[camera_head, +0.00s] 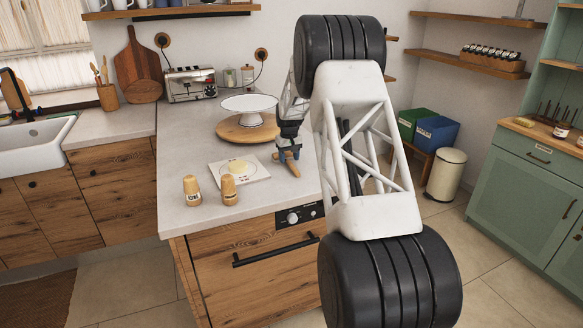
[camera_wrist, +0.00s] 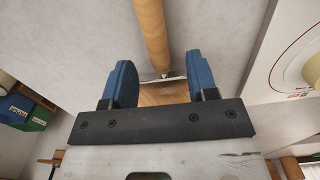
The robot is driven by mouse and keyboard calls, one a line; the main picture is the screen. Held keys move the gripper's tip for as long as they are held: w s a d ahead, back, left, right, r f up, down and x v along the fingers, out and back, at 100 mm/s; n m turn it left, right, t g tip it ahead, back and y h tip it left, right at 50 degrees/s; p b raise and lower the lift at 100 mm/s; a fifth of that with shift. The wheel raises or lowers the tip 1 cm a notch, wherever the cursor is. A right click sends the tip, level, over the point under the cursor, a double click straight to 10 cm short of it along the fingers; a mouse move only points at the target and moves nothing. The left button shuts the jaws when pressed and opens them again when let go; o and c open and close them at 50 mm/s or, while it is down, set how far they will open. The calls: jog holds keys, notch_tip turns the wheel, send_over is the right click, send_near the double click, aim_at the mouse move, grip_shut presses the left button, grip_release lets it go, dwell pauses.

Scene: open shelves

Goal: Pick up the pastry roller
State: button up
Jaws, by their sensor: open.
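The pastry roller (camera_wrist: 152,32) is a light wooden cylinder in the wrist view. It lies on the grey countertop and runs from the top edge down to a point ahead of the gap between my fingers. In the head view only a short brown piece of it (camera_head: 292,168) shows beside my fingers; my arm hides the rest. My gripper (camera_wrist: 157,82) has two blue fingers, spread apart on either side of the line of the roller. Nothing is held between them. In the head view my gripper (camera_head: 287,153) is low over the counter.
A white pastry board (camera_head: 258,176) with dough lies left of my gripper. Two shakers (camera_head: 192,191) stand near the counter's front edge. A white cake stand (camera_head: 249,104) stands on a round wooden board (camera_head: 231,133) behind. A toaster (camera_head: 190,84) is farther back.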

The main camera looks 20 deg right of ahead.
jog(key=shift+f, duration=0.95)
grip_shut()
